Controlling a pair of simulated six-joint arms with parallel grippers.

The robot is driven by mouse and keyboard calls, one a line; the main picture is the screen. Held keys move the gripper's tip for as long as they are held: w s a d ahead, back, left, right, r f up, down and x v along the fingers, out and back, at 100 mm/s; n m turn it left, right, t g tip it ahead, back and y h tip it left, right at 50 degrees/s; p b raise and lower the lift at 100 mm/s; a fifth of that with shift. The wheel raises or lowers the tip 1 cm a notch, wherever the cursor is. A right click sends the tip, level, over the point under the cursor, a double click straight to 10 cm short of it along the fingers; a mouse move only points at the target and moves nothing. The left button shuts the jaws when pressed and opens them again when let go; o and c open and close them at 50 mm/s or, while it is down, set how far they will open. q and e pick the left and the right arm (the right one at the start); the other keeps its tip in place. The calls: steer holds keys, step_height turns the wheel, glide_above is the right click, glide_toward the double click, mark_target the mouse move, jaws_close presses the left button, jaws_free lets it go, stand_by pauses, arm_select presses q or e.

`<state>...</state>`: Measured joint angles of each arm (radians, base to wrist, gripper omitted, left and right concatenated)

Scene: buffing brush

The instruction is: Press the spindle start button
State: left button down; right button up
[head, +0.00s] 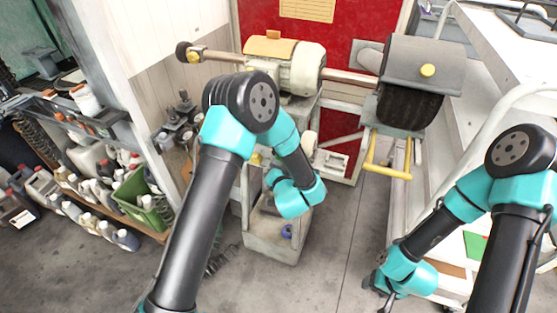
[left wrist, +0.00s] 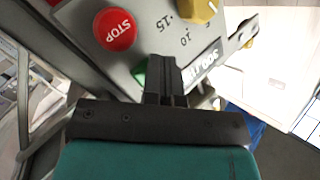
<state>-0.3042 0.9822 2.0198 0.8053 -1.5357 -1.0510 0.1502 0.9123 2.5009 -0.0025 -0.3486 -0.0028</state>
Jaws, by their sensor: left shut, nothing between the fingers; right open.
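In the left wrist view a grey control panel (left wrist: 150,40) fills the top. It carries a red STOP button (left wrist: 114,29) and a yellow dial knob (left wrist: 198,9). A green button (left wrist: 139,73), which appears to be the start button, shows only in part behind my fingers. My left gripper (left wrist: 166,64) is shut and empty, its tips in front of the panel beside the green button. I cannot tell whether they touch it. In the head view my left arm hides the panel and these fingers. My right gripper (head: 377,287) is open at the lower right, small and dark.
The buffing machine (head: 301,72) stands behind my left arm, with a dark brush (head: 408,105) under a grey hood and a yellow handle (head: 388,172). Shelves of bottles and a green crate (head: 143,199) stand left. Grey floor (head: 335,250) lies clear between my arms.

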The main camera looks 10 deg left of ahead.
arm_select(q)
steer(key=shift+s, duration=0.1)
steer(key=shift+s+a, duration=0.1)
steer(key=shift+s, duration=0.6)
steer(key=shift+s, duration=0.1)
steer(key=s, duration=0.4)
steer(key=shift+s+a, duration=0.35)
steer(key=shift+s, duration=0.05)
stand_by(0.4)
